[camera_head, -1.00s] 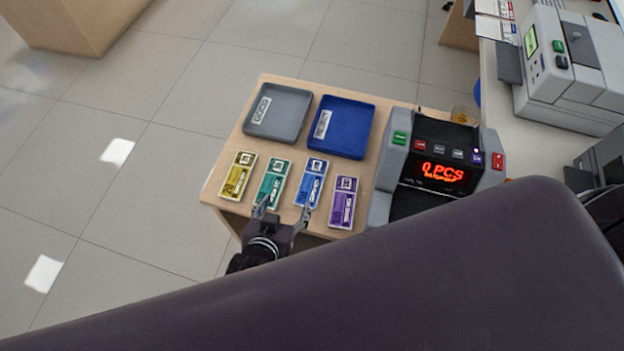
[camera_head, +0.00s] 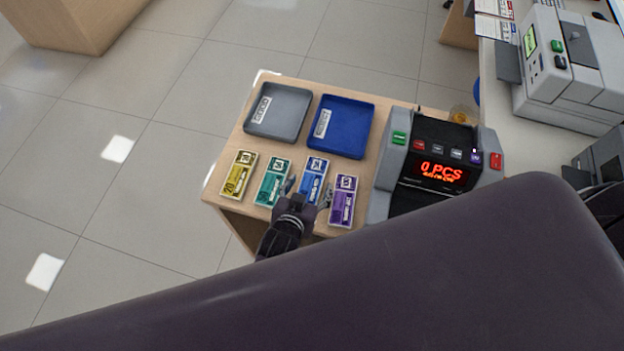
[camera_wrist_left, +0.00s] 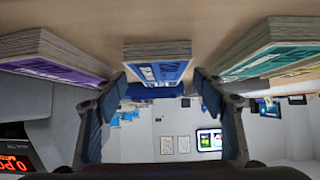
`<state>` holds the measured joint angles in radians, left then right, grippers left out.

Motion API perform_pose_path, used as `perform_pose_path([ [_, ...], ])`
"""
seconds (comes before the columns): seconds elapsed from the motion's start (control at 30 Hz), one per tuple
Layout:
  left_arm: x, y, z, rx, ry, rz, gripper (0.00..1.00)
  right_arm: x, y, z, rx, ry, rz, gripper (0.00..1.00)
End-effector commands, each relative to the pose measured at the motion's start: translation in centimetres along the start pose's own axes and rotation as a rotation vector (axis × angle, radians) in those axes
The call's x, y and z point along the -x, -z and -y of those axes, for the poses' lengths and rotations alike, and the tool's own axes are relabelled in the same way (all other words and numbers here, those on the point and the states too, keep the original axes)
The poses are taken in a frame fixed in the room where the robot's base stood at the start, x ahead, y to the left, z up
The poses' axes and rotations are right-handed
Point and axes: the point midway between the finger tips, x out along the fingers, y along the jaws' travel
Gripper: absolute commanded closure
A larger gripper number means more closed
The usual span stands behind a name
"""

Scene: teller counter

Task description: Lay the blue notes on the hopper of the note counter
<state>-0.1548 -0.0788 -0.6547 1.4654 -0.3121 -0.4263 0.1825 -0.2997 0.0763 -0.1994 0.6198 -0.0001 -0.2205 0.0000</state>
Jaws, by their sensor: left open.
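The blue notes (camera_head: 314,176) lie as a bundle on the wooden counter, between the green and purple bundles. My left gripper (camera_head: 308,190) is open, with its fingers apart around the near end of the blue bundle. In the left wrist view the blue notes (camera_wrist_left: 157,68) show between the two open fingertips (camera_wrist_left: 160,85), a little beyond them, and no contact is visible. The note counter (camera_head: 440,160) stands to the right, its display reading 0 PCS. Its lower front part is hidden behind my own arm. My right gripper does not show.
A yellow bundle (camera_head: 237,176), a green bundle (camera_head: 272,183) and a purple bundle (camera_head: 343,202) lie in the same row, close beside my fingers. A grey tray (camera_head: 290,130) and a blue tray (camera_head: 355,145) lie behind them. A grey machine (camera_head: 570,75) stands at the far right.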

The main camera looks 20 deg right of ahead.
Motion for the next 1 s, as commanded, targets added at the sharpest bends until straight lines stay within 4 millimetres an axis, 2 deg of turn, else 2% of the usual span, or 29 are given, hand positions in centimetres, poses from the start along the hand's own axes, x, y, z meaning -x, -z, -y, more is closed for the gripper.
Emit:
perform_pose_path([
  [0.37,-0.67,-0.03,0.01,0.001,0.000,0.000,0.36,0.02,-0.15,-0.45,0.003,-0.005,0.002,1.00],
  [0.8,-0.65,0.00,0.01,0.001,0.000,0.000,0.85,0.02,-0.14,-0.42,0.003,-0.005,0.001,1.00],
  [1.0,-0.62,0.03,0.02,0.001,0.000,0.000,0.85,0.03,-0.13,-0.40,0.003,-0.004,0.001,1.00],
])
